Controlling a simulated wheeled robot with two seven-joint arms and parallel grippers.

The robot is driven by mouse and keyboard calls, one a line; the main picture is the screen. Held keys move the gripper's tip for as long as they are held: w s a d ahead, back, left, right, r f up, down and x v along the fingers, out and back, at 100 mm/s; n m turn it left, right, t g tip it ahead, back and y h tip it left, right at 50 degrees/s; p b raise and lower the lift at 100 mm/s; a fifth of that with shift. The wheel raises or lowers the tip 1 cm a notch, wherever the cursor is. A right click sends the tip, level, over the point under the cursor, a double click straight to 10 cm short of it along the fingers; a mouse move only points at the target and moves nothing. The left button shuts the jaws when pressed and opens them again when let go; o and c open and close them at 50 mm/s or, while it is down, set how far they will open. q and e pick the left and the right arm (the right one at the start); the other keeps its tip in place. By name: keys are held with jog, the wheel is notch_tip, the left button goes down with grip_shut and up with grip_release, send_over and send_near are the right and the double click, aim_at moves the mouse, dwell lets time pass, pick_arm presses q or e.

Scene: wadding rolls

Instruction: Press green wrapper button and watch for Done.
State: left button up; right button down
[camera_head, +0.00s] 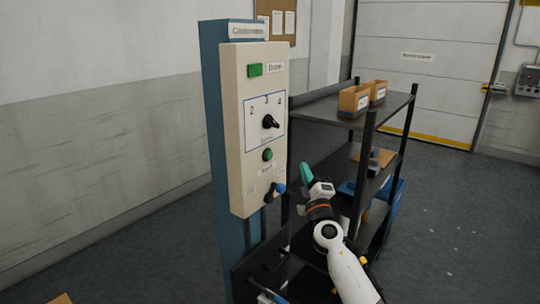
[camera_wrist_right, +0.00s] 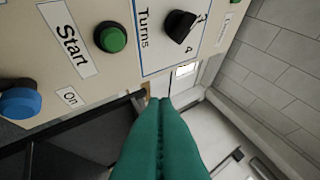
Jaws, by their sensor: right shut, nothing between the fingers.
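The green button (camera_head: 267,154) sits low on the cream control panel (camera_head: 236,150). It also shows in the right wrist view (camera_wrist_right: 110,38), beside a "Start" label. My right gripper (camera_head: 304,167), with teal fingers, is right of the panel and a little below the button's height. In the right wrist view its fingers (camera_wrist_right: 158,101) are together and empty, apart from the button. My left gripper is not in view.
A black selector (camera_head: 270,121) marked 2, 3, 4 sits above the button. A blue-tipped switch (camera_head: 279,188), labelled "On" in the wrist view, sits below it. A dark shelf rack (camera_head: 392,104) with cardboard bins (camera_head: 353,101) stands behind my right arm. Open floor lies right.

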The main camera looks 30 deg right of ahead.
aim_at(269, 155)
jog(key=shift+a, duration=0.1)
jog(key=w+a+b, duration=0.3)
jog(key=w, duration=0.5)
jog(key=shift+a, duration=0.15)
jog(key=shift+w+b, duration=0.1)
jog(key=shift+b, duration=0.2)
dwell(1.8)
jog(key=shift+w+a+b, duration=0.15)
jog(key=shift+w+b, duration=0.15)
jog(key=shift+w, duration=0.05)
